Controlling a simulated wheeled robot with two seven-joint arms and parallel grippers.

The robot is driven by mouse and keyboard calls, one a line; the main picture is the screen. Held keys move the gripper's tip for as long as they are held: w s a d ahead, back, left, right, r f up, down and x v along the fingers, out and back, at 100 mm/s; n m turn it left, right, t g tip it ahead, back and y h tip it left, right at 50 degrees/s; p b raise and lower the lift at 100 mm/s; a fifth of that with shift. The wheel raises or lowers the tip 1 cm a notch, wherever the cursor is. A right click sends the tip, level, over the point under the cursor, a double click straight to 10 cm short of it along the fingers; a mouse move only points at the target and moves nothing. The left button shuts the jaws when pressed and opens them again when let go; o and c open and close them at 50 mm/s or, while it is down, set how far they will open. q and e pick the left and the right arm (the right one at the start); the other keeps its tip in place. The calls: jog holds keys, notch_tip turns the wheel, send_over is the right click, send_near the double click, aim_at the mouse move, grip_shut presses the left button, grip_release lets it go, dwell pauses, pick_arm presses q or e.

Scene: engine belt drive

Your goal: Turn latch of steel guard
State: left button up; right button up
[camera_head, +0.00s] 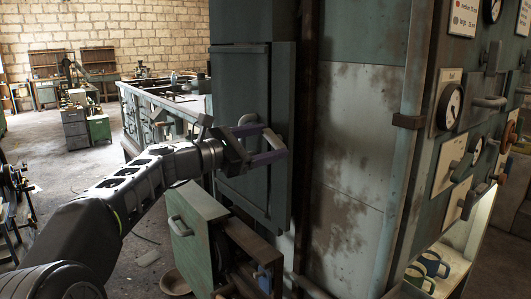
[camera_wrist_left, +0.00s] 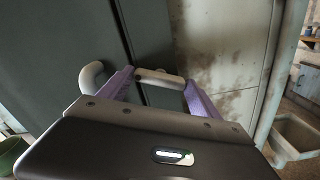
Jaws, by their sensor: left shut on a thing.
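The steel guard (camera_head: 238,85) is a tall dark green panel on the machine's front; it looks closed. Its latch is a light grey bar (camera_wrist_left: 158,77), lying roughly crosswise between my purple fingers in the left wrist view. In the head view the latch (camera_head: 272,138) shows only partly at the fingertips. My left gripper (camera_head: 276,140) reaches in from the left and is shut on the latch; it also shows in the left wrist view (camera_wrist_left: 158,84). A second grey curved handle (camera_wrist_left: 92,76) is just left of the fingers. My right gripper is not in view.
Below my left gripper, a green door with a handle (camera_head: 186,226) stands open from a low compartment. A gauge panel (camera_head: 450,110) is at the right, above a lit shelf with mugs (camera_head: 432,265).

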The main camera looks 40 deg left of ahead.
pick_arm(q)
jog(key=m+b, duration=0.3)
jog(key=shift+f+m, duration=0.25)
jog(key=shift+m, duration=0.15)
jog(key=m+b, duration=0.3)
jog(key=shift+m, duration=0.3)
jog(key=m+b, duration=0.2)
jog(key=m, duration=0.1)
jog(key=shift+b, duration=0.35)
jog(key=shift+r+m+b, duration=0.15)
jog(key=shift+m+b, duration=0.45)
jog(key=shift+m, duration=0.7)
